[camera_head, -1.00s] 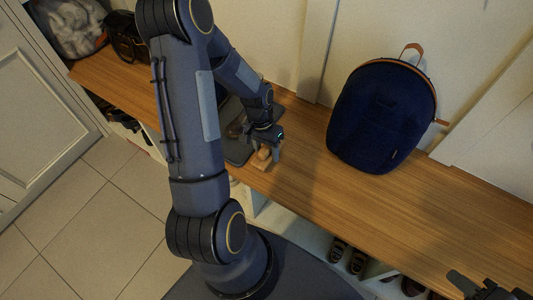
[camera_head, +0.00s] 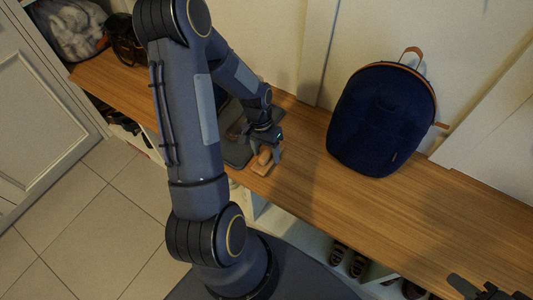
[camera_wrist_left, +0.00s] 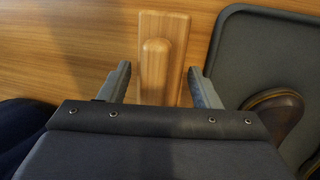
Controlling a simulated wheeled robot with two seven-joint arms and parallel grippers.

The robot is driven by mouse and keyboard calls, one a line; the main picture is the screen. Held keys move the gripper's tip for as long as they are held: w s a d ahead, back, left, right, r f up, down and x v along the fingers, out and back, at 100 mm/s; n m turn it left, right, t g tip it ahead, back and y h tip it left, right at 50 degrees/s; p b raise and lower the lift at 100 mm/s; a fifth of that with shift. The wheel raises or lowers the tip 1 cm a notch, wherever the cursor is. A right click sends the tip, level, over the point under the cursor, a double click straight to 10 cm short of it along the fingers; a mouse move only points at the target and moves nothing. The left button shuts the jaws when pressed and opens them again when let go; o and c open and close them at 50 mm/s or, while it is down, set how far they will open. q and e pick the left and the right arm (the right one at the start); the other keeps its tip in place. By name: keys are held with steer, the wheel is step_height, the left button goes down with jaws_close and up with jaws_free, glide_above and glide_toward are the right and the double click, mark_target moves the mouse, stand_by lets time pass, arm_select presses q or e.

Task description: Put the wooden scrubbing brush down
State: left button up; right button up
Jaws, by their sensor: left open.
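The wooden scrubbing brush (camera_wrist_left: 160,62) lies on the wooden bench top, with its raised grip facing up. In the head view the brush (camera_head: 262,167) is near the front edge of the bench, beside the dark tray. My left gripper (camera_head: 265,155) is just above it. In the left wrist view my left gripper (camera_wrist_left: 160,82) is open, with a finger on each side of the brush and a gap to each. My right gripper (camera_head: 487,290) shows only partly at the lower right corner, and its jaws cannot be made out.
A dark grey tray (camera_wrist_left: 232,75) lies right beside the brush, with a brown shoe (camera_wrist_left: 272,112) on it. A navy backpack (camera_head: 382,118) stands on the bench (camera_head: 310,187) against the wall. Shoes (camera_head: 347,257) sit in the cubbies below. The bench right of the backpack is clear.

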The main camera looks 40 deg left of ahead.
arm_select(q)
steer(key=s+p+v, duration=0.1)
steer(key=p+v, duration=0.2)
steer(key=v, duration=0.7)
steer(key=s+d+r+t, duration=0.2)
steer(key=d+r, duration=0.1)
steer(key=r, duration=0.3)
steer(key=s+d+r+t, duration=0.1)
steer(key=s+d+r, duration=0.15)
steer(key=r, duration=0.45)
steer(key=s+d+r+t+h, duration=0.1)
steer(key=s+d+r+t, duration=0.2)
steer(key=s+d, duration=0.4)
steer(key=shift+s+d+r+t, duration=0.3)
steer(key=shift+s+d+r, duration=0.05)
steer(key=shift+s+r, duration=0.35)
